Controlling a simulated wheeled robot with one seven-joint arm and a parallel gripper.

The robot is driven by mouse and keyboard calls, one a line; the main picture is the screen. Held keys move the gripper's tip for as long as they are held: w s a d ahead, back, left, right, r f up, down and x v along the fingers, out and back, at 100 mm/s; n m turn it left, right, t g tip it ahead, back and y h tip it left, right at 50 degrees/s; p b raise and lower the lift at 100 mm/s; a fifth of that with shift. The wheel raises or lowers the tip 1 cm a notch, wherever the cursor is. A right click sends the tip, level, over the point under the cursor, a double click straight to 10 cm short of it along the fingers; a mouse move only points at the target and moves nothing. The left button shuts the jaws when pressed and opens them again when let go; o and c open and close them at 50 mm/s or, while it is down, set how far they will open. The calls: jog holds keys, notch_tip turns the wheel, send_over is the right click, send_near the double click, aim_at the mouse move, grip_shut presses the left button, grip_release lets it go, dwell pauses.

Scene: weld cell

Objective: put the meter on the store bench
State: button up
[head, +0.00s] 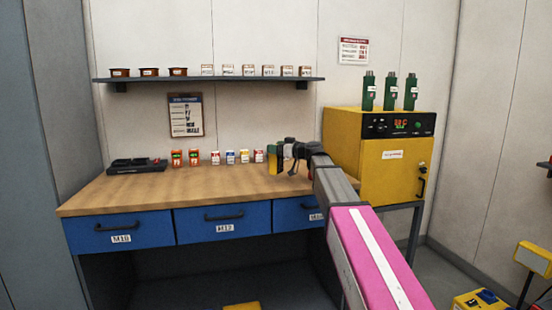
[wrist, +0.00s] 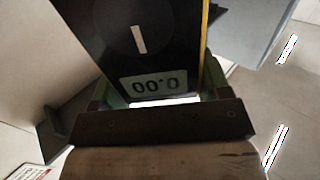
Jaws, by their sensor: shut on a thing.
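The meter (wrist: 150,40) fills the upper middle of the wrist view, with a black face, a round dial, a yellow edge and a display reading 0.00 upside down. My gripper (wrist: 158,95) is shut on it, with a greenish finger on each side. In the head view the meter shows as a small yellow block (head: 272,161) at my gripper (head: 279,152), over the right part of the store bench. The store bench (head: 150,188) has a wooden top and blue drawers. I cannot tell whether the meter touches the top.
Several small labelled containers (head: 230,157) and two orange items (head: 177,158) stand along the bench's back, with a black tray (head: 137,165) at left. A yellow oven (head: 385,150) bearing green bottles (head: 390,92) stands right. A shelf (head: 210,80) hangs above. The bench's front middle is clear.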

aim_at(277, 157)
jog(key=shift+f, duration=2)
jog(key=shift+f, duration=0.15)
jog(key=o, duration=1.4)
jog(key=shift+s+d, duration=0.1)
jog(key=shift+d, duration=0.15)
jog(key=v, duration=1.1)
jog(key=shift+d, duration=0.25)
